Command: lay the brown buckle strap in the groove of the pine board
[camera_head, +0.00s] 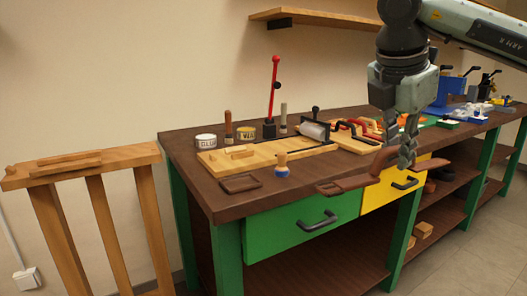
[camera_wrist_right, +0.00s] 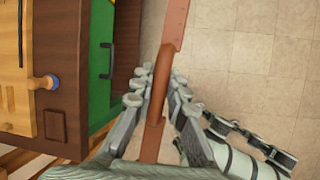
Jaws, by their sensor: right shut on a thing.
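My right gripper (camera_head: 406,160) is shut on the brown buckle strap (camera_head: 345,186) and holds it in the air in front of the workbench drawers. The strap lies roughly level, its ends reaching out on both sides of the fingers. In the right wrist view the strap (camera_wrist_right: 174,28) runs up between the fingers (camera_wrist_right: 158,90). The pine board (camera_head: 225,162) lies flat on the bench top, left of and behind the strap. A dark line, seemingly its groove, shows on the board. My left gripper is out of view.
A small brown tray (camera_head: 240,183) and a blue-based wooden knob (camera_head: 282,166) stand near the board's front edge. Tins (camera_head: 206,141), a red lever (camera_head: 273,90) and a roller (camera_head: 313,130) stand behind. A wooden stand (camera_head: 80,165) is at left.

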